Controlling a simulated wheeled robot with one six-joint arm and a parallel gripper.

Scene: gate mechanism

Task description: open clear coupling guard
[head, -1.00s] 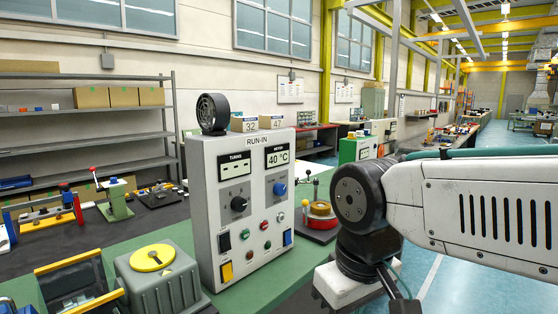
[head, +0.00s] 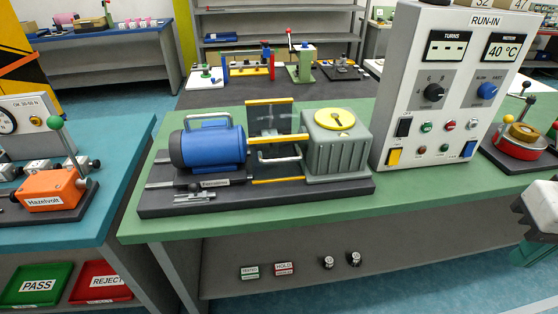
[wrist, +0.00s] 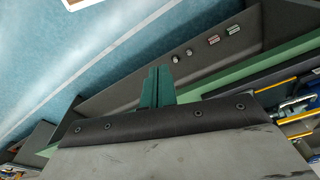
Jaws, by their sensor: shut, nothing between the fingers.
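The clear coupling guard (head: 270,122) sits between a blue motor (head: 208,147) and a grey gearbox (head: 338,148) on a dark base plate in the head view. It is a see-through panel with yellow edge bars and a pale handle (head: 278,158) at its front; I cannot tell whether it is fully closed. Its yellow bars also show at the right edge of the wrist view (wrist: 294,119). My gripper (wrist: 158,84) shows in the wrist view as green fingers, shut and empty, apart from the guard.
The green bench (head: 330,207) has a clear front strip. A RUN-IN control box (head: 440,90) stands right of the gearbox. A round red-and-brass device (head: 518,143) is farther right. An orange unit (head: 52,193) is on the teal bench at left. A shelf (head: 390,265) lies below.

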